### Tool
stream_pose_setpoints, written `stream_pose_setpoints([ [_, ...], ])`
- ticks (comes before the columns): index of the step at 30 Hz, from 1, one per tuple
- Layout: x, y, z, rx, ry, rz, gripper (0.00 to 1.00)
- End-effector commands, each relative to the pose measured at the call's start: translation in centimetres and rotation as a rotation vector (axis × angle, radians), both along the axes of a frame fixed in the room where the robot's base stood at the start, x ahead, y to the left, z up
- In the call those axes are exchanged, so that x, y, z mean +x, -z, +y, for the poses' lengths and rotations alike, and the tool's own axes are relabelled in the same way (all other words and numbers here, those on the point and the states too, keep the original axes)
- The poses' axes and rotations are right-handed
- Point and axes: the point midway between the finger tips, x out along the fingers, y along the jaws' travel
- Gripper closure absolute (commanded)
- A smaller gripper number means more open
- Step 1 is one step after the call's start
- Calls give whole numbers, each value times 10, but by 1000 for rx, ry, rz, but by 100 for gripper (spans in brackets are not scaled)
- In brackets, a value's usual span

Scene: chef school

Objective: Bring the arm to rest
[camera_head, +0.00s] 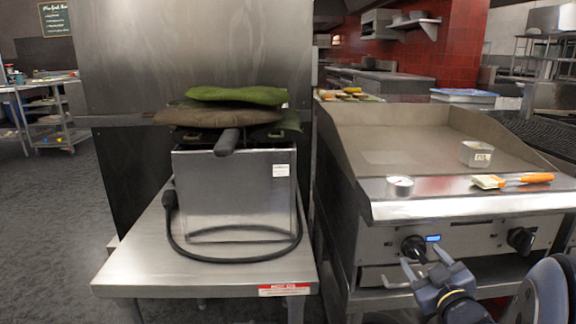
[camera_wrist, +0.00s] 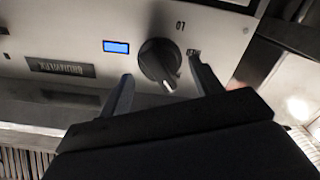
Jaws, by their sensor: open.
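My gripper (camera_head: 426,265) is at the lower right of the head view, in front of the griddle's front panel. Its two fingers are apart with nothing held between them. In the wrist view the fingers (camera_wrist: 163,88) show on either side of a black control knob (camera_wrist: 157,62). I cannot tell from this view how far the fingertips are from the knob. The same knob (camera_head: 413,248) shows just behind the fingertips in the head view, next to a lit blue display (camera_head: 433,238). The display is also left of the knob in the wrist view (camera_wrist: 116,47).
A second knob (camera_head: 520,239) is to the right. A steel table (camera_head: 200,277) at left carries a metal appliance (camera_head: 235,190) with green and brown mitts.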

Motion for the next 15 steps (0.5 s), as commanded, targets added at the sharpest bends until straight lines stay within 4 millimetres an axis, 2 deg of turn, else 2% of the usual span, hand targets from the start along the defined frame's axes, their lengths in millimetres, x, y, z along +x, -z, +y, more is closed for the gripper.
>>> stream_pose_setpoints([
  [3, 20, 2, 1, 0, -2, 0, 39],
  [6, 31, 1, 2, 0, -2, -1, 39],
  [9, 38, 1, 2, 1, 0, 0, 39],
  [15, 36, 0, 1, 28, 1, 1, 39],
])
